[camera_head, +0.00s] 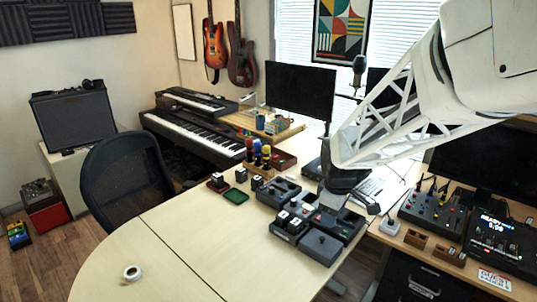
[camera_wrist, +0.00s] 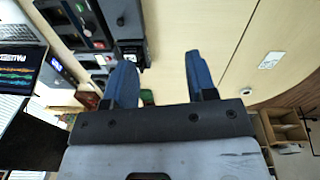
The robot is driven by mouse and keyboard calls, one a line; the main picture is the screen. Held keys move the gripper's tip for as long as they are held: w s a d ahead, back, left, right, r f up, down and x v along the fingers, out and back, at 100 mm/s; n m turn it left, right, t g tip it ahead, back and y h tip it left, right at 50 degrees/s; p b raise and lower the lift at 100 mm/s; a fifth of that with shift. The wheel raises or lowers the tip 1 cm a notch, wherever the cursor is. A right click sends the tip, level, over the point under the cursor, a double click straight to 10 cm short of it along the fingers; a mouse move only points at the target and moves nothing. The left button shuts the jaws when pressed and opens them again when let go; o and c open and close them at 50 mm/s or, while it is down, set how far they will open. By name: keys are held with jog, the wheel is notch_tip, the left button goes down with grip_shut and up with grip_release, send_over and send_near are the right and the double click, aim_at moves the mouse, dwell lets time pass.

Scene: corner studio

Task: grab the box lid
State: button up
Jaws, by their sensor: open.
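A dark grey square lid with a small knob (camera_head: 320,243) covers the front box of a dark organizer on the desk in the head view. What looks like this lid (camera_wrist: 128,14) shows at the top of the wrist view, left of centre. My gripper (camera_head: 328,208) hangs over the organizer, behind the lid in the head view, and hides part of it. In the wrist view my gripper (camera_wrist: 158,62) shows two blue fingers spread apart, with bare desk between them. It is empty, and the lid lies beyond the left finger. I cannot tell its exact height.
Open organizer compartments (camera_head: 285,190) with small items surround the lid. A mixer (camera_head: 437,212) and wooden holders are at the right.

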jog(key=w+d+f+n, duration=0.2)
jog(key=w+f+n, duration=0.2)
jog(key=w+f, duration=0.4)
jog(key=n+g, duration=0.1)
jog(key=n, duration=0.3)
send_over(322, 237)
jog(key=f, duration=0.9)
jog(key=shift+s, duration=0.3)
jog(key=shift+f, duration=0.1)
jog(key=shift+f, duration=1.2)
jog(key=shift+f, duration=0.1)
jog(key=shift+w+f, duration=0.15)
jog(key=shift+f, duration=2.4)
grip_shut()
